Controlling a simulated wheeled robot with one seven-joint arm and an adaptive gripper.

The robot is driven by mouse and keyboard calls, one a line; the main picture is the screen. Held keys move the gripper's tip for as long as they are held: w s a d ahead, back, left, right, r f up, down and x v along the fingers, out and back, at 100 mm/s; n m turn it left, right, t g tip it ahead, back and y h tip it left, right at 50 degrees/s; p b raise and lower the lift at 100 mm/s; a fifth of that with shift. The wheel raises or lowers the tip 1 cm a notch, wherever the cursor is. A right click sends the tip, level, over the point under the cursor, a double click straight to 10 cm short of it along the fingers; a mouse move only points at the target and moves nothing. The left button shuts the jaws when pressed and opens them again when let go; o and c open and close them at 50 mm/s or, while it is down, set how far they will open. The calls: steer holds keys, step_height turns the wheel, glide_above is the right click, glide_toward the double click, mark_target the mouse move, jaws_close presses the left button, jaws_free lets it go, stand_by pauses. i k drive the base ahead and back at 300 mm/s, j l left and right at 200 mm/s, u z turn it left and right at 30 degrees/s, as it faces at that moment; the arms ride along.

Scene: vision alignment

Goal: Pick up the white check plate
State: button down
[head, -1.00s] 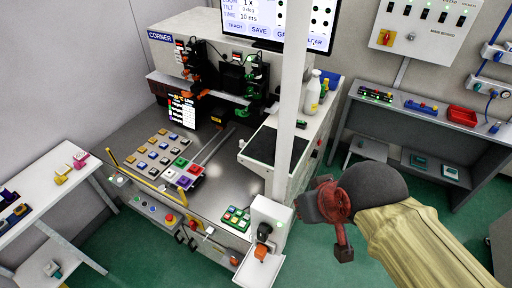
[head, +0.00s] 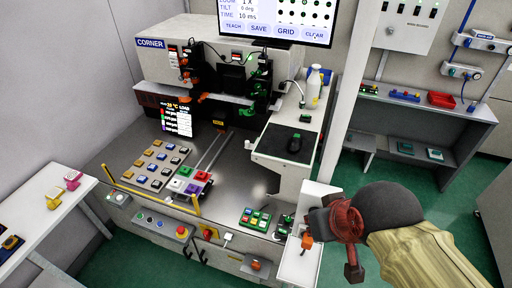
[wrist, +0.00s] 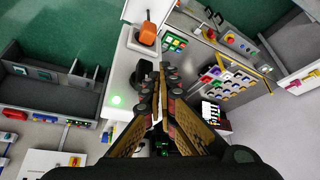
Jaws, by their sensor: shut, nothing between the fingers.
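The small coloured check plates sit as a cluster on the machine's grey deck in the head view. My gripper (head: 318,222) is right of the deck, well apart from the plates. In the wrist view my gripper (wrist: 166,76) is shut and empty, its fingers together. The plates show small and distant beyond it.
Several orange and blue tiles (head: 155,160) stand in rows left of the plates. A yellow rail (head: 150,193) edges the deck's front. A button box (head: 256,219) and a white post with an orange part (head: 307,242) are near my arm. A black pad (head: 285,143) lies behind.

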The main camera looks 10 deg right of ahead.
mark_target(248, 146)
steer(key=k, duration=0.35)
steer(key=i+j+z, duration=0.15)
steer(key=j+z, duration=0.15)
steer(key=j, duration=0.3)
steer(key=i+j+z, duration=0.1)
steer(key=j+z, duration=0.2)
steer(key=j, duration=0.35)
steer(key=i+j+z, duration=0.5)
steer(key=j+z, duration=0.15)
steer(key=j, duration=0.15)
steer(key=i+j+z, duration=0.1)
steer(key=i+z, duration=0.15)
